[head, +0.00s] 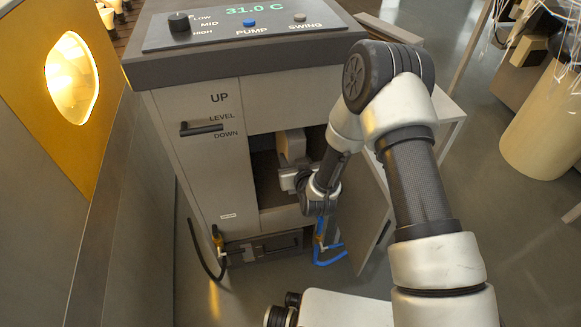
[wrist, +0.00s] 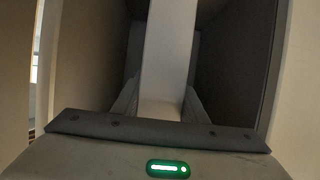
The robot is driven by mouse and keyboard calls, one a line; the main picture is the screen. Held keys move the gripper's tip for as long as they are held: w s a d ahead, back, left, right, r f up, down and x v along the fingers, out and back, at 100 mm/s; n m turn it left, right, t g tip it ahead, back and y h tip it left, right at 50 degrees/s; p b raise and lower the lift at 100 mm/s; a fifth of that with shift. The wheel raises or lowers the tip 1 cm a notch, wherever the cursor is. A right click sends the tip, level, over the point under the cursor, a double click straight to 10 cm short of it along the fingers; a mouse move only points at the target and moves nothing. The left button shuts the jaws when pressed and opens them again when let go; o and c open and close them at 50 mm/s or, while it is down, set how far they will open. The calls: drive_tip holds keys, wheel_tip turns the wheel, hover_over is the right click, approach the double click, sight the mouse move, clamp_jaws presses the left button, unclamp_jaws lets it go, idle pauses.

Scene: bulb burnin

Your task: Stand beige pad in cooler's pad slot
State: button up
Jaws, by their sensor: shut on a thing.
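The cooler (head: 225,165) stands in the middle of the head view with its front door open. The beige pad (head: 291,143) shows upright inside the open compartment, partly hidden by my gripper (head: 292,172). In the wrist view the pad (wrist: 168,55) is a pale upright slab between the two fingers of my gripper (wrist: 162,105). My gripper is shut on the pad and reaches into the compartment. The pad slot itself cannot be made out, and I cannot tell whether the pad touches the compartment floor.
The open door (head: 366,225) hangs to the right of my wrist. The compartment's dark side walls (wrist: 235,65) stand close on both sides. A level lever (head: 201,128) is on the front panel.

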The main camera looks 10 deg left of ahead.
drive_tip(key=w+f+b, duration=0.1)
drive_tip(key=f, duration=0.1)
drive_tip(key=w+a+f+b, duration=0.1)
drive_tip(key=f, duration=0.1)
drive_tip(key=w+f+b, duration=0.1)
drive_tip(key=f, duration=0.2)
drive_tip(key=shift+a, duration=0.2)
drive_tip(key=shift+w, duration=0.1)
drive_tip(key=o, duration=1.2)
drive_tip(key=shift+f, duration=0.15)
drive_tip(key=shift+o, duration=0.2)
